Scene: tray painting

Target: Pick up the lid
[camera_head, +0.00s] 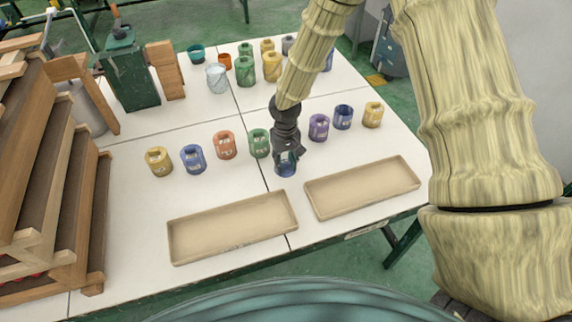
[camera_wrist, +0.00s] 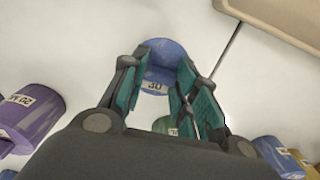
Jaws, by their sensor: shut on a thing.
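A small blue labelled jar (camera_head: 286,168) stands near the front of the white table, between the two trays' back ends. My gripper (camera_head: 287,153) reaches down onto its top from above. In the wrist view, my gripper's teal fingers (camera_wrist: 166,78) close on either side of the blue jar (camera_wrist: 164,52), whose label reads 30. No separate lid can be made out; the fingers hide much of the jar's top. I cannot tell whether it touches the table.
Beige trays lie at front left (camera_head: 185,252) and front right (camera_head: 330,211). A row of coloured jars flanks my gripper, with green (camera_head: 259,142) to the left and purple (camera_head: 318,127) to the right. More jars stand behind; a wooden rack (camera_head: 95,215) is at left.

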